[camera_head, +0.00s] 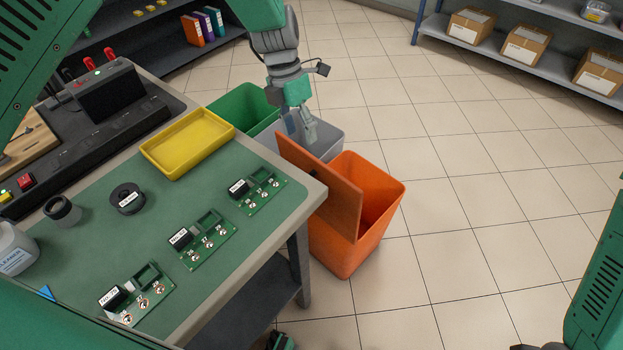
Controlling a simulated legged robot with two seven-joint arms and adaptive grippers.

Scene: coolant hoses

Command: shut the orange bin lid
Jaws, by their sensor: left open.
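The orange bin (385,225) stands on the floor beside the workbench. Its orange lid (328,190) is raised, standing steeply tilted along the bin's left side near the bench corner, so part of the opening shows. My left gripper (300,131) points down with its fingers apart and empty. It is just beyond the lid's upper far end, in front of the grey bin; I cannot tell whether it touches the lid. The lid hides part of the bin's left side and interior. My right gripper cannot be made out.
A grey bin (325,138) and a green bin (240,108) stand behind the orange one. The workbench (235,265) at left holds a yellow tray (188,143), circuit boards (203,240) and a black roll (127,199). Shelves with boxes (527,45) are at upper right.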

